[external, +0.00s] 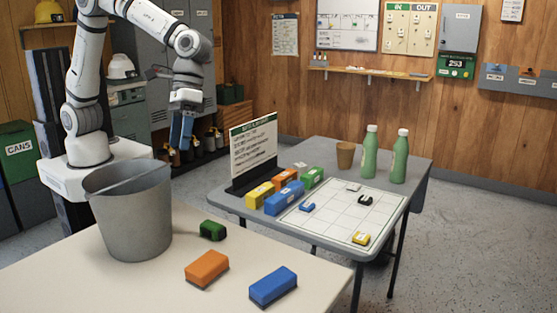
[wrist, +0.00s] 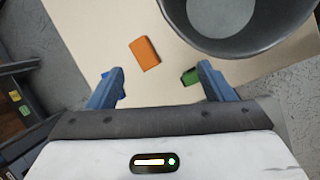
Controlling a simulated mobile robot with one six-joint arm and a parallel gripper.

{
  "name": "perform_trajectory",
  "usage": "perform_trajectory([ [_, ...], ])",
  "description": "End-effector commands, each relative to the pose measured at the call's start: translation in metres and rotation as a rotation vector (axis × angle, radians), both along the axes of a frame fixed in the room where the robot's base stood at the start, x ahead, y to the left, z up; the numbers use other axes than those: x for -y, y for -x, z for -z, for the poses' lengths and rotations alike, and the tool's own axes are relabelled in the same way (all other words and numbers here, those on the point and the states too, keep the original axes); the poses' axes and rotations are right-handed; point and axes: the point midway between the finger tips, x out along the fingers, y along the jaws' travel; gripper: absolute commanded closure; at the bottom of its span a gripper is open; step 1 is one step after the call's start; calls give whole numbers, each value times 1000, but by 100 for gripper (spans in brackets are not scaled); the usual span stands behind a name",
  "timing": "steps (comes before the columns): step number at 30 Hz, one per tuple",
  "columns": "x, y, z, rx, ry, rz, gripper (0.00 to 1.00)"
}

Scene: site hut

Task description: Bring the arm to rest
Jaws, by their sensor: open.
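My arm (external: 88,75) stands on its white base at the left, raised and bent. Its gripper (external: 182,145) hangs down with blue fingers, in the air left of the grey table and behind the bucket. In the wrist view my gripper (wrist: 162,82) is open, with nothing held between its fingers.
A grey bucket (external: 135,220) stands on the near pale table (external: 100,285), with green (external: 213,230), orange (external: 206,268) and blue (external: 273,286) blocks beside it. The grey table (external: 330,150) bears a sign (external: 253,150), blocks, a grid board (external: 340,228), a cup and two green bottles (external: 370,152).

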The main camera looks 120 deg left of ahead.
Motion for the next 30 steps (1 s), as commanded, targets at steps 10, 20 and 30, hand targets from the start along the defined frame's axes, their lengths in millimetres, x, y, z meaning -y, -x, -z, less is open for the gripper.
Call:
perform_trajectory([
  [10, 1, 126, -120, 219, -218, 408, 25],
  [20, -7, 241, -173, 379, -435, 798, 25],
  [30, -15, 297, -178, 448, -565, 1021, 25],
])
